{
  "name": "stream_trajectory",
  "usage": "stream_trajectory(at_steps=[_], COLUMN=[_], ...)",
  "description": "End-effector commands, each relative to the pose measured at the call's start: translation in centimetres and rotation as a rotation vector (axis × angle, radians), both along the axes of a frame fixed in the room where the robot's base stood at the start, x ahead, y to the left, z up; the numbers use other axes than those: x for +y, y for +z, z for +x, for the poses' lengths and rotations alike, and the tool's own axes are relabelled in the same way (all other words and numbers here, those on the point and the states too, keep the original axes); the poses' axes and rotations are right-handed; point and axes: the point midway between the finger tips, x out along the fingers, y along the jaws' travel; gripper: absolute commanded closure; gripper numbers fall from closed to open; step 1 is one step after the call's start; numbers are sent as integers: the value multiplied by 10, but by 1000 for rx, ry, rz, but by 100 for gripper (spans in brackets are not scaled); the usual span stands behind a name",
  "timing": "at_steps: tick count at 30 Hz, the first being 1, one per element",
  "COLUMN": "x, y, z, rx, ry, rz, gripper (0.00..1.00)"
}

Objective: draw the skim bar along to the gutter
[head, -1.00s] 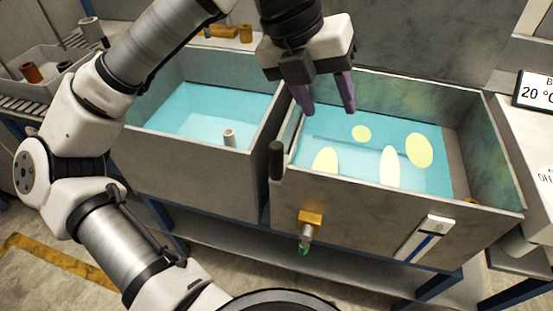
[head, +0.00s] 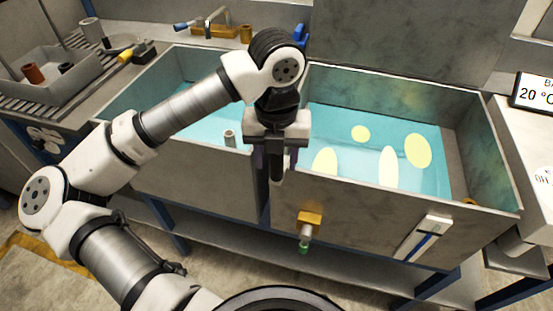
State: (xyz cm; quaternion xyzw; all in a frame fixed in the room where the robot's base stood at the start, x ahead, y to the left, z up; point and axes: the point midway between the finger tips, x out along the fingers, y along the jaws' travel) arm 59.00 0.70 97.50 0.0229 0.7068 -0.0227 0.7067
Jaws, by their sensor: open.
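The right-hand tank holds blue liquid with several pale yellow patches (head: 418,151) on it. The skim bar's dark upright handle (head: 277,172) stands at the tank's front left corner; the rest of the bar is largely hidden behind my arm. My gripper (head: 276,160) points down over this corner. Its purple fingers are open, one on each side of the handle in the picture; whether they touch it I cannot tell. A grey-brown strip at the tank's right end (head: 458,172) looks like the gutter.
A second tank with blue liquid (head: 195,115) adjoins on the left, with a small pale cylinder (head: 229,138) in it. A brass tap (head: 310,222) and a gauge (head: 424,238) are on the right tank's front. The space above the right tank's liquid is clear.

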Motion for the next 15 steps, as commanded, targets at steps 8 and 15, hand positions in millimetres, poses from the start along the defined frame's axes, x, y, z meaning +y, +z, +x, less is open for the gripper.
stream_trajectory(at_steps=[8,15], x=[0,0], y=[-18,-19], z=[0,0], rx=[-1,-1], ry=[0,0], rz=[0,0], gripper=[53,55])
